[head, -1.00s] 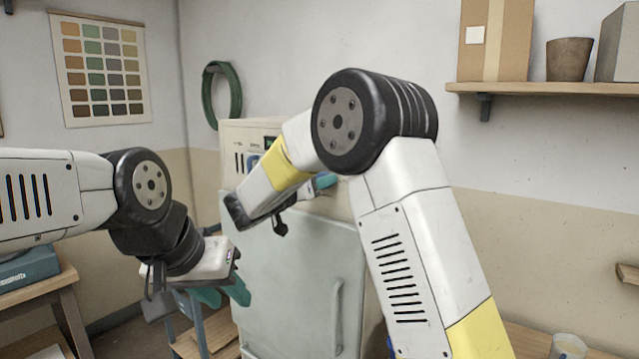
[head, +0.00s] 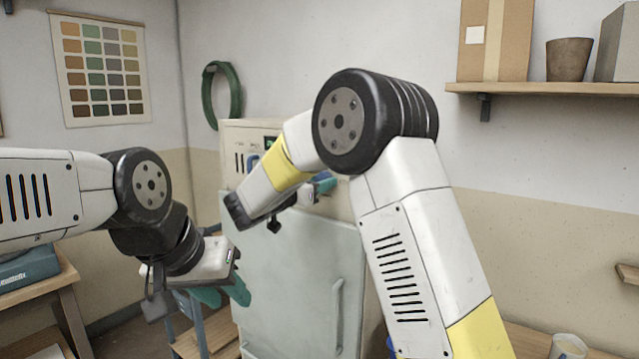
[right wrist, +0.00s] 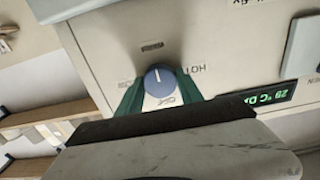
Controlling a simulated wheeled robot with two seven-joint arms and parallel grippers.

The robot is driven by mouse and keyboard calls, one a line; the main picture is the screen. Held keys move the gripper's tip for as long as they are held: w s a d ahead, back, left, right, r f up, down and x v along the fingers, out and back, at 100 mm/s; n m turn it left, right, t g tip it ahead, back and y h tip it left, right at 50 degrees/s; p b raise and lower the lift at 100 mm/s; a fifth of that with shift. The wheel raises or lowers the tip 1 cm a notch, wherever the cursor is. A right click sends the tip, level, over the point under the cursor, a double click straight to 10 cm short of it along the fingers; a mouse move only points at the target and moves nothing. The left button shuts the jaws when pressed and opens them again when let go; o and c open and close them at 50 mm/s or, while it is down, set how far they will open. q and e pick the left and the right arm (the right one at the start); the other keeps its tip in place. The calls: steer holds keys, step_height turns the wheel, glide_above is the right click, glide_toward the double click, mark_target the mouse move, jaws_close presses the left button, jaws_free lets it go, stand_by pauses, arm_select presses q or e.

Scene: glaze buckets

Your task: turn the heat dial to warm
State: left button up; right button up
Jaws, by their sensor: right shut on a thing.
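The heat dial (right wrist: 158,78) is a round blue knob on the cabinet's cream control panel (right wrist: 120,35). Its white mark points up in the right wrist view, towards a small dark label too blurred to read. "HOT" is printed to its right. My right gripper (right wrist: 160,90) has its green fingers on both sides of the dial and is shut on it. In the head view the right gripper (head: 322,184) is partly hidden by my forearm, and the dial is hidden. My left gripper (head: 224,296) hangs left of the cabinet, empty, its teal fingers apart.
A green display (right wrist: 262,98) and a pale switch plate (right wrist: 301,48) sit right of the dial in the wrist view. The pale cabinet door (head: 295,275) has a vertical handle (head: 337,315). A wooden table (head: 50,290) stands at left.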

steer(key=o, duration=1.4)
steer(key=shift+s+a, duration=0.1)
steer(key=v, duration=0.7)
steer(key=shift+s+a, duration=0.2)
steer(key=shift+s, duration=0.05)
